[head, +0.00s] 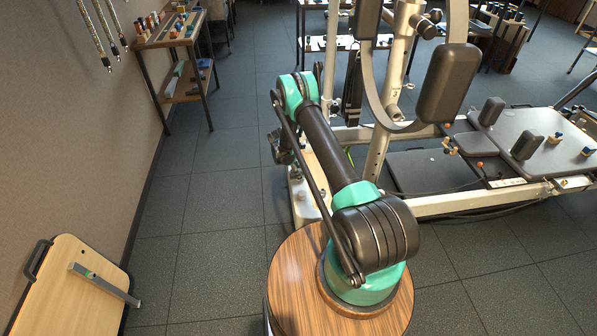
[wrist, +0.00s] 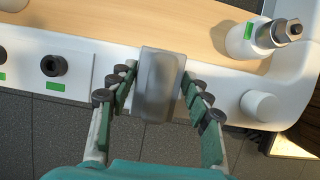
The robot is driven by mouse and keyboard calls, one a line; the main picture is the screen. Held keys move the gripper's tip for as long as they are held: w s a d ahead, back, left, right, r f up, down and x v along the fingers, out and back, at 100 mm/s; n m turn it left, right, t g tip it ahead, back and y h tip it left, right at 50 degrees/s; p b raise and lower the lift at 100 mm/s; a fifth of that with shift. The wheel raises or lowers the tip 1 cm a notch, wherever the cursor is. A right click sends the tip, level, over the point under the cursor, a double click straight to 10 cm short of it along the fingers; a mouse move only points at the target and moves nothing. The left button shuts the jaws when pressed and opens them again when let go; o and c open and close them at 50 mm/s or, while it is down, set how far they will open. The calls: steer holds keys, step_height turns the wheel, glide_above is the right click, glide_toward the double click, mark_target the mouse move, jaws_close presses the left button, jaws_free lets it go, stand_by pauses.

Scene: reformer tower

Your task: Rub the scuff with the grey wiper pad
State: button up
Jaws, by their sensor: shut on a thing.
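The grey wiper pad (wrist: 158,88) is a smooth grey block in the middle of the wrist view. My gripper (wrist: 160,72) is shut on it, with green-lined fingers on its left and right sides. The pad is over the near edge of a white-rimmed unit (wrist: 115,52) with a light wooden top (wrist: 160,18). I cannot tell whether the pad touches it. I cannot make out the scuff in either view; the pad and gripper may cover part of the surface. In the head view, my arm hides the gripper and pad.
The head view shows the exercise machine (head: 378,150) ahead, a wooden bench (head: 165,38) at the back left and a leaning board (head: 70,300). Grey floor between is clear.

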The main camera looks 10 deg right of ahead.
steer(key=shift+s+r, duration=0.1)
steer(key=shift+s, duration=0.5)
steer(key=shift+w, duration=1.6)
steer(key=shift+s, duration=1.6)
steer(key=shift+w, duration=1.6)
steer(key=shift+r, duration=2.9)
